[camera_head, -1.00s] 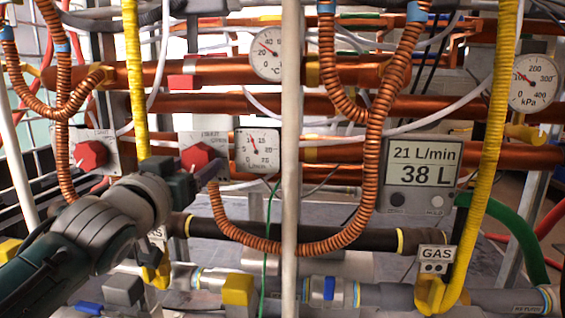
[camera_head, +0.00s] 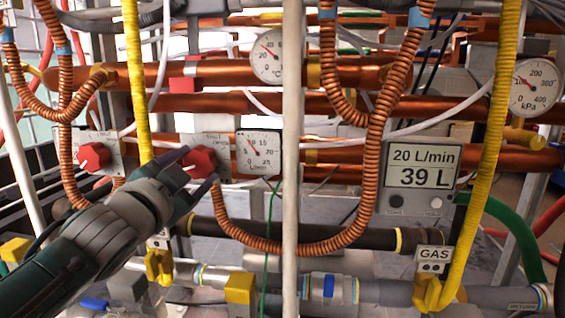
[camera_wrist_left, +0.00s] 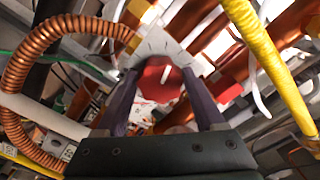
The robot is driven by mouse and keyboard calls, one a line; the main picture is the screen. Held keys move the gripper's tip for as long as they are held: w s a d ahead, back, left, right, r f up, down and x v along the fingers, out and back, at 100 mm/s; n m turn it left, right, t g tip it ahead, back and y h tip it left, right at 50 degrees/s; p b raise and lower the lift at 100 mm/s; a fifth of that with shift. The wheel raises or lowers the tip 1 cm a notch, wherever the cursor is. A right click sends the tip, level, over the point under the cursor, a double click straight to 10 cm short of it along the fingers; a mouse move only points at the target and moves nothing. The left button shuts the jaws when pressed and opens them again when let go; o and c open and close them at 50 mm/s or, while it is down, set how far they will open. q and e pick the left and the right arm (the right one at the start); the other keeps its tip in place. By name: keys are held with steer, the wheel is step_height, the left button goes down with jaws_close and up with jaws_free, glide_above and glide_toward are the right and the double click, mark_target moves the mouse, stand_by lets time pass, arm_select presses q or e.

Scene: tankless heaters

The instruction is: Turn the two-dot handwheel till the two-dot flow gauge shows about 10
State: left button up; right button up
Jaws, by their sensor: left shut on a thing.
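My left gripper (camera_head: 197,172) is shut on a red handwheel (camera_head: 203,160), with one finger at its upper left and one at its lower right. In the left wrist view the red handwheel (camera_wrist_left: 160,80) sits between the two dark fingers (camera_wrist_left: 165,100), its white mark tilted. Just right of it is the round-scale L/min flow gauge (camera_head: 258,155); its needle points up and left, near the 10 mark, though the small print is hard to read. Dot marks on the wheel or gauge are too small to make out. My right gripper is not in view.
A second red handwheel (camera_head: 93,156) is to the left. A display (camera_head: 421,178) reads 20 L/min and 39 L. A grey upright post (camera_head: 291,200), a coiled copper tube (camera_head: 340,240) and a yellow hose (camera_head: 137,90) run close in front of the pipes.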

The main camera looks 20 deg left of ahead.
arm_select(q)
steer(key=shift+m, duration=0.9)
steer(key=o, duration=1.4)
steer(key=shift+c, duration=0.2)
